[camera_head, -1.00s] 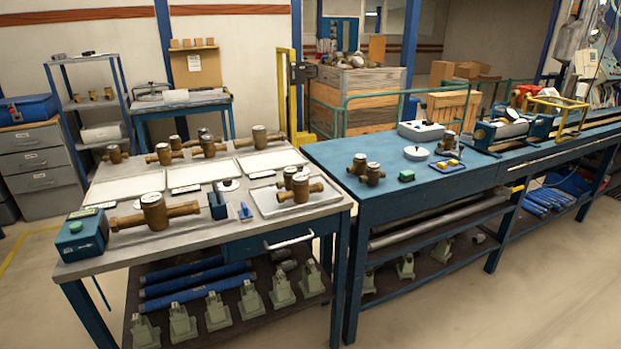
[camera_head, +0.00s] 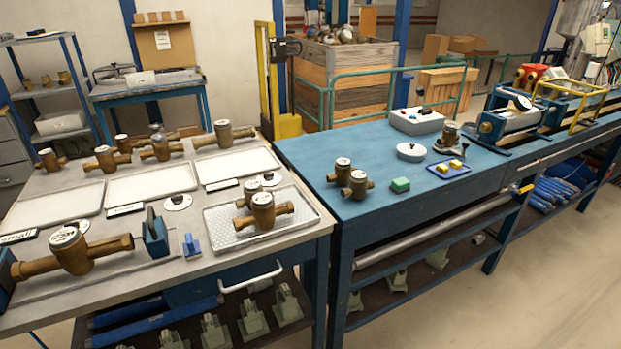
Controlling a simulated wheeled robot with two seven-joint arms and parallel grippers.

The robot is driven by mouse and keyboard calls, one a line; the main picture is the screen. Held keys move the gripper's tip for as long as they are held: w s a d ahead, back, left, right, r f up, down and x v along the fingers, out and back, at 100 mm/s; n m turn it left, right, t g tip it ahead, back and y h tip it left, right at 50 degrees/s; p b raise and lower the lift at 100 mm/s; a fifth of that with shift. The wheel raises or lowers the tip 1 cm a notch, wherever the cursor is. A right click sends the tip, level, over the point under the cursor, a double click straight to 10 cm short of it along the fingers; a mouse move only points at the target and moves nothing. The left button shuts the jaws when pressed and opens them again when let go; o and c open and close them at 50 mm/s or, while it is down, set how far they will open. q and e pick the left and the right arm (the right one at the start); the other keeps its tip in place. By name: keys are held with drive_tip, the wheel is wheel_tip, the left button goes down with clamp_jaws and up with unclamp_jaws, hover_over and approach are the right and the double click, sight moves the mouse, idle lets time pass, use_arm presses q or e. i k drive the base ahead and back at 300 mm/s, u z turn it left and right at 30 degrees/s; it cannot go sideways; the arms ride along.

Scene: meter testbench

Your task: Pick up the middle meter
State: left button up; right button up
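Several brass water meters with white dials stand on the grey table. A back row includes a meter at its left end (camera_head: 50,161), a meter near its centre (camera_head: 160,149) and a larger meter at its right end (camera_head: 223,135). A large meter (camera_head: 76,254) lies at the front left. Two meters are at the ribbed metal tray (camera_head: 222,236): a front one (camera_head: 263,214) and one partly hidden behind it (camera_head: 250,188). Two more (camera_head: 342,172), (camera_head: 355,186) stand on the blue bench. I cannot tell which is the middle meter. Neither of my grippers is in view.
Three empty white trays (camera_head: 150,183) lie on the grey table. A blue stand (camera_head: 154,236) and small blue clamp (camera_head: 191,246) are near its front. A narrow gap separates this table from the blue bench (camera_head: 420,203). Open floor (camera_head: 560,285) lies at the right front.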

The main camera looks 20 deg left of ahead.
sight(265, 212)
drive_tip(key=u, duration=0.15)
drive_tip(key=i, duration=0.85)
drive_tip(key=u, duration=1.1)
drive_tip(key=i, duration=0.45)
drive_tip(key=u, duration=0.45)
